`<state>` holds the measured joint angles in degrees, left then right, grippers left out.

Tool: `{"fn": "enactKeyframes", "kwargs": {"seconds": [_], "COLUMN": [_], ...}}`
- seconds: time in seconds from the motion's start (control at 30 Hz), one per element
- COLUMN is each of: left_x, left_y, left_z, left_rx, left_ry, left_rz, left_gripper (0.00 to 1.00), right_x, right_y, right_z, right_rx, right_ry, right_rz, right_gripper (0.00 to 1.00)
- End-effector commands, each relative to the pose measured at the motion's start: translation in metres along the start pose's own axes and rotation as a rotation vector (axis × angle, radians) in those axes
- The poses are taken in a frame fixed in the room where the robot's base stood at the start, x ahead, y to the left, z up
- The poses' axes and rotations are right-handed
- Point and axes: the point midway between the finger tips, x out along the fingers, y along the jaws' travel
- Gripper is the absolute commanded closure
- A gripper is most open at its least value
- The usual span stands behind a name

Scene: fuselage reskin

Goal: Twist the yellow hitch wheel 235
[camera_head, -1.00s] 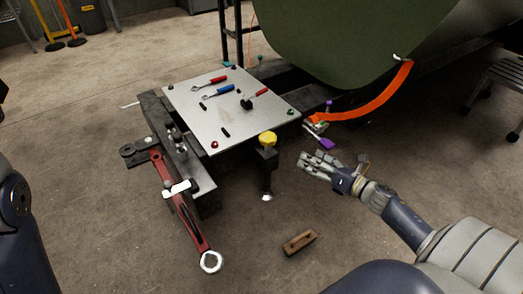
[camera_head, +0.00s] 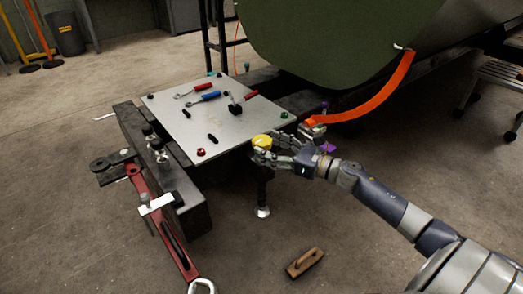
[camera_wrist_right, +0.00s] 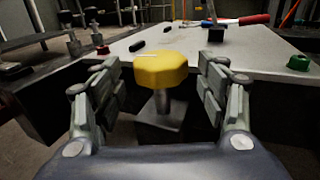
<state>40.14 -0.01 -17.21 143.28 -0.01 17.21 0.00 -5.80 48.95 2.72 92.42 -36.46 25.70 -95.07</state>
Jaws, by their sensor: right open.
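The yellow hitch wheel (camera_head: 262,142) sits on top of a dark post at the front right corner of the metal plate. In the right wrist view the wheel (camera_wrist_right: 162,70) is a faceted yellow knob on a short grey shaft, centred between my fingers. My right gripper (camera_head: 268,148) is open, with its fingers reaching around the wheel from the right. In the right wrist view the gripper (camera_wrist_right: 160,92) has one finger on each side of the wheel, with a gap on both sides. My left gripper is not in view.
The metal plate (camera_head: 190,122) holds several tools, including a blue-handled one (camera_head: 204,97), and small knobs. An orange strap (camera_head: 375,95) hangs from the green fuselage (camera_head: 330,40). A wooden block (camera_head: 305,263) lies on the floor.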

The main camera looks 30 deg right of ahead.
Motion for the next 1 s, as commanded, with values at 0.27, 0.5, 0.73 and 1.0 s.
{"fn": "enactKeyframes", "kwargs": {"seconds": [0.27,0.5,0.73,1.0], "left_x": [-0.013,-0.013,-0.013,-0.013], "left_y": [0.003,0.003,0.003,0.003], "left_z": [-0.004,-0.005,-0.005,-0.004], "left_rx": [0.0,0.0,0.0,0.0], "left_ry": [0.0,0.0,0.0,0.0], "left_rz": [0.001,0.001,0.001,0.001], "left_gripper": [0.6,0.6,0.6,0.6], "right_x": [0.027,0.03,0.03,0.03], "right_y": [-0.001,-0.001,-0.001,-0.001], "right_z": [0.0,0.0,0.0,0.0], "right_rx": [-0.001,0.0,0.0,0.001], "right_ry": [-0.001,0.0,0.0,0.0], "right_rz": [-0.001,-0.001,-0.001,-0.002], "right_gripper": [0.33,0.33,0.53,0.78]}}
